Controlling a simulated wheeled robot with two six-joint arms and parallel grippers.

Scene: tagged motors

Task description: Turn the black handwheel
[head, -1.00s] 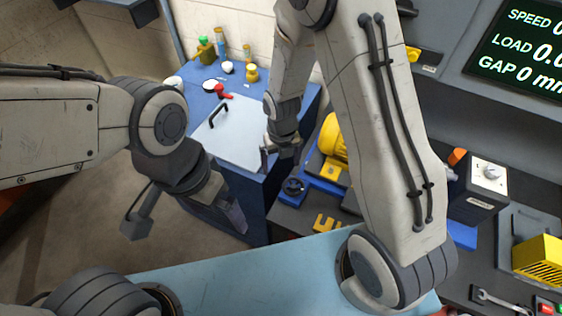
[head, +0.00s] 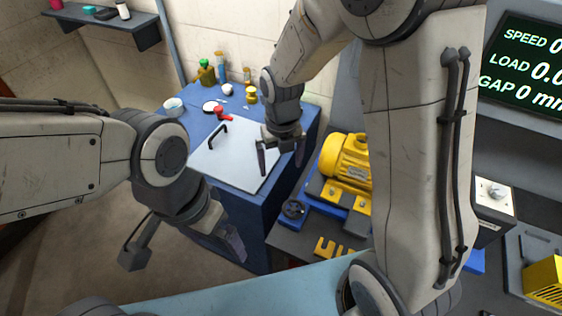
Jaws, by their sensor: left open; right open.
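The black handwheel (head: 293,209) sits at the left end of the blue base under the yellow motor (head: 346,164), in the middle of the head view. My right gripper (head: 281,160) points down with its fingers apart and empty. In the picture it is above and slightly left of the handwheel, over the right side of the blue cabinet's pale top, and not touching the wheel. My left gripper (head: 182,250) is open and empty at the lower left, in front of the cabinet. The handwheel is in plain view.
The blue cabinet (head: 225,213) carries a pale panel with a black handle, a red item and several small containers at its back. A dark wall shelf (head: 118,32) is at upper left.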

